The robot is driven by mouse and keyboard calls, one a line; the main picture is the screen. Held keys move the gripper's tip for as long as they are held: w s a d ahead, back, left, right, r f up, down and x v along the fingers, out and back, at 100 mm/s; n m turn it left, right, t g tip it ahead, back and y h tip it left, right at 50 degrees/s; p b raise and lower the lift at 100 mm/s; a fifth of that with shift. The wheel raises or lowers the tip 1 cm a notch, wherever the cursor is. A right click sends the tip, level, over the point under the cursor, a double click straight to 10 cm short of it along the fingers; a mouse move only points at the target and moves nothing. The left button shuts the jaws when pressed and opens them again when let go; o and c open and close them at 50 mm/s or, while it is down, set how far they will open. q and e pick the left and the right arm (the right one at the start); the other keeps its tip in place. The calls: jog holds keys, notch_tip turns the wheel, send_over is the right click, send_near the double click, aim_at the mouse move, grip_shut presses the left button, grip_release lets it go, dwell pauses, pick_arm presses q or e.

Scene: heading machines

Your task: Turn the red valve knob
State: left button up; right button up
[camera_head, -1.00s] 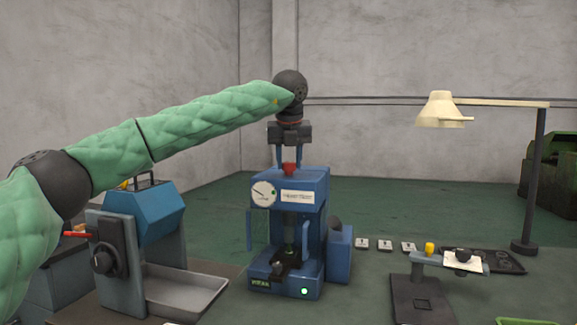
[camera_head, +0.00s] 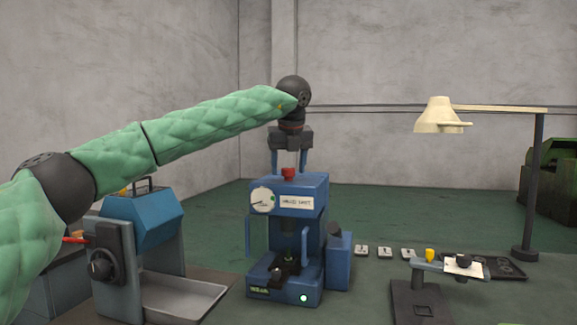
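The red valve knob (camera_head: 288,174) sits on top of a blue machine (camera_head: 314,193) in the middle of the camera_head view. My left gripper (camera_head: 289,170) points down over it from above. Its two blue fingers are apart, one at the left and one at the right of the knob, with gaps between. I cannot tell how far the fingers reach down beside it. My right gripper is not in view.
A blue and grey machine (camera_head: 150,215) with a grey tray (camera_head: 190,300) stands at the left, below my arm. A cream lamp (camera_head: 440,117) and a small stand (camera_head: 424,300) are at the right. Small white tiles (camera_head: 384,252) lie between.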

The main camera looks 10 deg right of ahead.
pick_arm(q)
jog(key=shift+r, duration=0.1)
jog(key=v, duration=0.7)
jog(key=shift+r, duration=0.25)
jog(key=shift+s, duration=0.1)
